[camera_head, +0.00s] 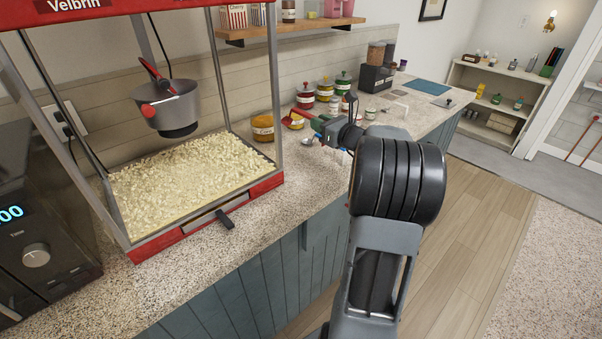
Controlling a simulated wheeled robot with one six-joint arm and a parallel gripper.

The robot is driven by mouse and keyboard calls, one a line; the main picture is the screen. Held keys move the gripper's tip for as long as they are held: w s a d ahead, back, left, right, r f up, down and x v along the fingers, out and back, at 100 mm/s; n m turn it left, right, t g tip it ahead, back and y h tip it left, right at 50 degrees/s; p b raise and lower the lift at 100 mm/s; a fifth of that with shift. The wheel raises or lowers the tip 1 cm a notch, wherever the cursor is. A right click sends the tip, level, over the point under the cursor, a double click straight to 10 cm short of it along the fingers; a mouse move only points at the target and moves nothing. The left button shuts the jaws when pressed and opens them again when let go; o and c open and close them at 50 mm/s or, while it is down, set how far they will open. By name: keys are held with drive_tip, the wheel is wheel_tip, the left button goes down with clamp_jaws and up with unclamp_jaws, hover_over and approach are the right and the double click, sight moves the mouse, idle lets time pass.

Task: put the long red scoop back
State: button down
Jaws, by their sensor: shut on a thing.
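My gripper (324,132) is at the end of my arm over the counter, in the middle of the view. It is small here and partly hidden by my own wrist. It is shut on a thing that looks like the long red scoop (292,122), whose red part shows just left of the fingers. The rest of the scoop is hidden or too small to make out. I cannot tell whether the scoop touches the counter.
A popcorn machine (207,211) full of popcorn stands at the left, beside a black microwave (38,250). A yellow jar (263,128), a small metal spoon (308,142) and several lidded jars (325,90) are near my gripper. The counter's front strip (262,215) is clear.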

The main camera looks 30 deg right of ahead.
drive_tip(key=shift+f+b, duration=1.4)
drive_tip(key=shift+f, duration=5)
drive_tip(key=shift+f, duration=0.15)
drive_tip(key=c, duration=1)
unclamp_jaws()
